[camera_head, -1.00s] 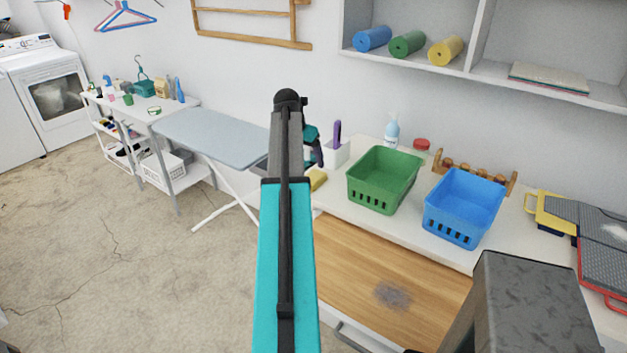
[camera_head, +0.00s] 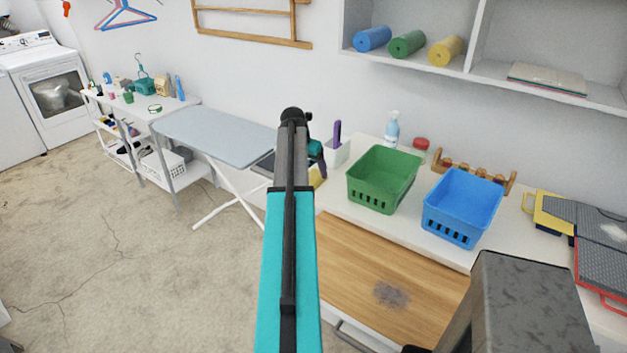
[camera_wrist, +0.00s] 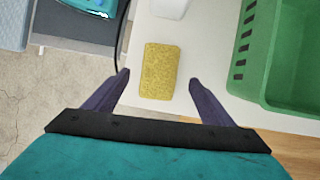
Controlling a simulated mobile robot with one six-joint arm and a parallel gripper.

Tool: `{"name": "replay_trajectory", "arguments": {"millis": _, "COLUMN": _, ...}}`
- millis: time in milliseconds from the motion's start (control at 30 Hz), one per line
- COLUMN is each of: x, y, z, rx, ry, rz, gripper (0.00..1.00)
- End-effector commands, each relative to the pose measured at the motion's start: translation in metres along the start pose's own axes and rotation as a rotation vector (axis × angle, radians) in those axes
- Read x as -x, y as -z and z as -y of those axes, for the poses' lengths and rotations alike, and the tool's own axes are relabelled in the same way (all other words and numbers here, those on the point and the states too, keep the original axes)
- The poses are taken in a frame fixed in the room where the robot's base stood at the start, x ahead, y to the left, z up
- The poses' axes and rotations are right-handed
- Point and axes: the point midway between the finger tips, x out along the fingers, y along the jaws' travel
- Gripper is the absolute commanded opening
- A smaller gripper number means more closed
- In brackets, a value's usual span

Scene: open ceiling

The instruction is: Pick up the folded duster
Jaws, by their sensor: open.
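The folded duster (camera_wrist: 160,71) is a small yellow rectangular block with a speckled texture, lying flat on the white worktop. In the head view only a sliver of it (camera_head: 318,180) shows beside my arm. My gripper (camera_wrist: 159,79) is open, with one dark purple finger to each side of the duster in the wrist view. Clear gaps show between the fingers and the duster, and nothing is held. How high the fingertips are above the worktop is hard to tell. In the head view my arm hides most of the gripper.
A green basket (camera_head: 382,181) stands right of the duster, with a blue basket (camera_head: 462,207) beyond it. A white holder (camera_head: 337,153) and a spray bottle (camera_head: 392,130) stand behind. An ironing board (camera_head: 215,136) is to the left. The wooden surface (camera_head: 375,265) in front is mostly bare.

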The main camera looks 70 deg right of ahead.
Motion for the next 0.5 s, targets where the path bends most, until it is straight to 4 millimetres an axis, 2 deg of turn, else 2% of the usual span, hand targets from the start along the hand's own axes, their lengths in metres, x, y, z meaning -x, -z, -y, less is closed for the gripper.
{"name": "replay_trajectory", "arguments": {"millis": 233, "x": -0.007, "y": 0.000, "z": 0.000, "rx": 0.000, "ry": 0.001, "rz": -0.002, "gripper": 0.77}}
{"name": "replay_trajectory", "arguments": {"millis": 500, "x": -0.029, "y": 0.001, "z": -0.001, "rx": 0.001, "ry": 0.002, "rz": -0.002, "gripper": 0.77}}
